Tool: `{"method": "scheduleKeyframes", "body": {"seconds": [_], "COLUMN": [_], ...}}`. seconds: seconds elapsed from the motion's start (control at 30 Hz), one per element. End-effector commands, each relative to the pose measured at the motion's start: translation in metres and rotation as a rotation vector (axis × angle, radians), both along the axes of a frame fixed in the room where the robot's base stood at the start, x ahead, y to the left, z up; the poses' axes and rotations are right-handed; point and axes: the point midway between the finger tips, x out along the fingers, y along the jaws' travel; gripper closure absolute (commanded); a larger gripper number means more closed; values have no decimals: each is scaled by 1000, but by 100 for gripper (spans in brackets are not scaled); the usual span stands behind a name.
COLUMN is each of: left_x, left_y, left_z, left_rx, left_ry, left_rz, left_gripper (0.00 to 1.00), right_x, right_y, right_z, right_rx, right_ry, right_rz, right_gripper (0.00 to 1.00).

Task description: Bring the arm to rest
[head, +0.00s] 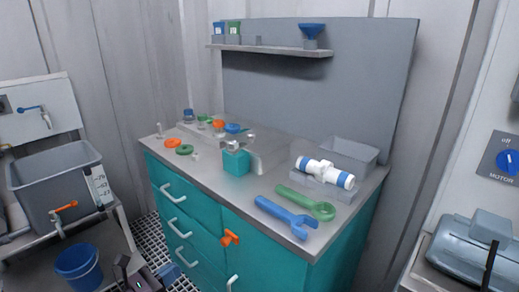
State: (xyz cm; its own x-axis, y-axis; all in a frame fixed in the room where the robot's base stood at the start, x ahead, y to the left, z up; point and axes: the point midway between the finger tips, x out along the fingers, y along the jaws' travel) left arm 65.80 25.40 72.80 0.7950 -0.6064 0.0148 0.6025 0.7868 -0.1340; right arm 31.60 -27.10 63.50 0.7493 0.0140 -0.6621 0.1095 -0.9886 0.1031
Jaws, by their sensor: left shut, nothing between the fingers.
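My left gripper (140,277) is low at the left of the head view, at the bottom edge. It is shut and empty. It is in front of the teal cabinet (205,238), below the worktop and to the right of the blue bucket, touching nothing that I can make out. Much of the arm is out of the picture. My right gripper is not in view.
The worktop (225,187) holds a blue wrench (285,215), a green wrench (305,202), a white vessel (322,170) with blue bands and a grey bin (350,155). A grey tank (55,180) and blue bucket (78,264) stand left. A motor (470,248) is right.

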Motion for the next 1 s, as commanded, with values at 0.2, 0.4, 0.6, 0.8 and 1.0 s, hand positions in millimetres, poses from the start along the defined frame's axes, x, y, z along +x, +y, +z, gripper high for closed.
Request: {"method": "scheduleKeyframes", "body": {"seconds": [0.2,0.4,0.6,0.8,1.0], "left_x": [-55,-117,-189,-265,-320], "left_y": [14,30,39,35,23], "left_z": [25,26,18,9,4], "left_rx": [-510,-1071,-1656,-2240,-2645], "left_ry": [259,535,778,958,1035], "left_rz": [176,361,555,760,918], "left_gripper": [100,100,100,100,100], "right_x": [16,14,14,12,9], "right_y": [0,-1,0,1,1], "right_z": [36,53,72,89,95], "right_rx": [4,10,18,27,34], "right_ry": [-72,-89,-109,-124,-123], "right_rz": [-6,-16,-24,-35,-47], "right_gripper": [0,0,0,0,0]}}
